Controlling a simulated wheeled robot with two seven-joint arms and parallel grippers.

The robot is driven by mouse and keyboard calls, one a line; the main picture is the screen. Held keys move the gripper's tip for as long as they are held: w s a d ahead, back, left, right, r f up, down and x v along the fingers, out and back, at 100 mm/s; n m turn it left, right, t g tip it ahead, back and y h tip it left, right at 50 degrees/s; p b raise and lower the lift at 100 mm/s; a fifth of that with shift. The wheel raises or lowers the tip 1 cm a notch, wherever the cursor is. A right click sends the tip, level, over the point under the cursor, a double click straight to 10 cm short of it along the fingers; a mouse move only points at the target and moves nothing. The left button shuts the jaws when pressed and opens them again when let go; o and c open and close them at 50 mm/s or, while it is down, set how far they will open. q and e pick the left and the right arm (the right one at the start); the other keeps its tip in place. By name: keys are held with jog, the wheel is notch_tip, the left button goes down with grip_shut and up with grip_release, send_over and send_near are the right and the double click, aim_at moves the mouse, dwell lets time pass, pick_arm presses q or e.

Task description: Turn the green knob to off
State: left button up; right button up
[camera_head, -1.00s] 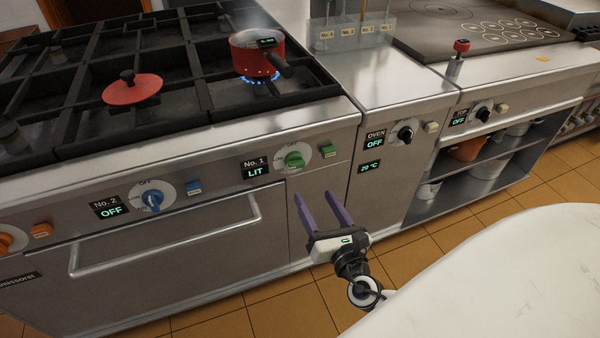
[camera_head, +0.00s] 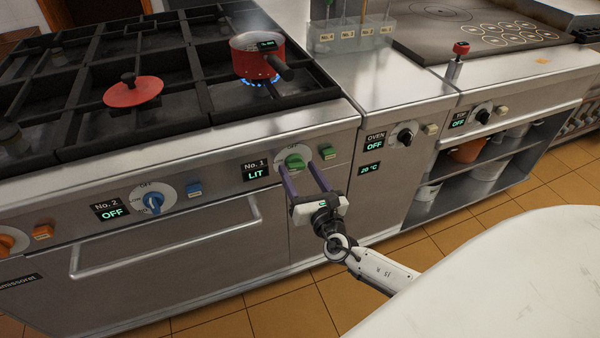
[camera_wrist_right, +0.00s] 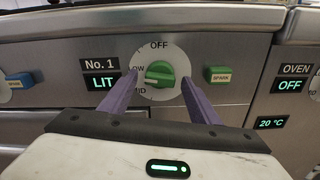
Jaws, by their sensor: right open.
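The green knob (camera_head: 294,162) sits on a white dial on the stove front, beside a display (camera_head: 256,173) reading "No. 1 LIT". In the right wrist view the green knob (camera_wrist_right: 159,74) lies between my fingertips as seen, with its grip tilted off vertical and the "OFF" mark at the dial's top. My right gripper (camera_head: 302,165) is open, its two purple fingers pointing at the dial, one at either side of the knob. It also shows in the right wrist view (camera_wrist_right: 160,82). I cannot tell whether the fingers touch the knob. My left gripper is not in view.
A red pot (camera_head: 258,58) stands over a blue flame. A red lid (camera_head: 132,90) lies on the grate. A green spark button (camera_head: 328,152) is close right of the dial. A blue knob (camera_head: 153,201) and an oven handle (camera_head: 165,238) are to the left. A white rounded surface (camera_head: 500,280) fills the lower right.

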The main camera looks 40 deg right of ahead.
jog(key=c, duration=1.1)
jog(key=shift+o, duration=0.2)
